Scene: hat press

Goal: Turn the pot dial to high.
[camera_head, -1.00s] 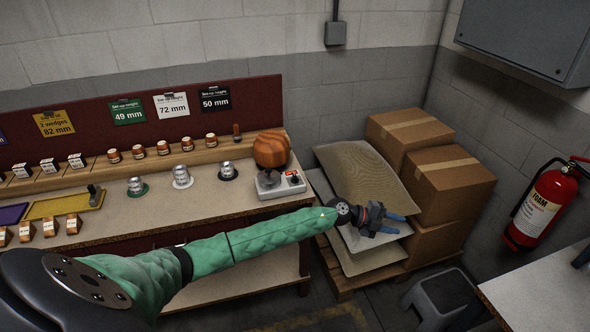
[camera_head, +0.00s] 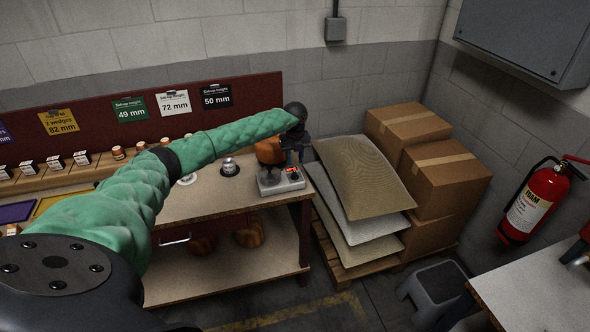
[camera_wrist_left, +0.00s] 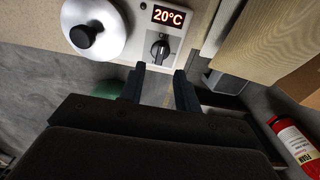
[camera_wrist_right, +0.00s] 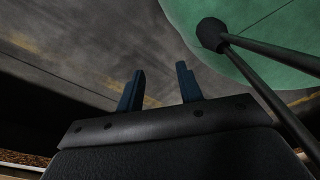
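The dial (camera_wrist_left: 160,48) is a black knob on the pot's pale control panel, just below a lit display (camera_wrist_left: 168,16) reading 20°C. I cannot read its setting marks. The round, pale pot lid (camera_wrist_left: 97,30) with a black knob is to its left. In the head view the pot's base (camera_head: 268,187) stands at the bench's right end. My left gripper (camera_head: 292,156) is over the panel and partly hides it. In the left wrist view, its fingers (camera_wrist_left: 160,72) are open and empty, with the dial just beyond the tips. My right gripper (camera_wrist_right: 160,70) is open and empty, away from the pot.
A brown rounded block (camera_head: 269,150) stands at the pot, partly hidden by my arm. Stacked sheets (camera_head: 365,180) and cardboard boxes (camera_head: 440,180) are right of the bench (camera_head: 215,205). A grey step stool (camera_head: 437,285) and a fire extinguisher (camera_head: 535,205) are further right.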

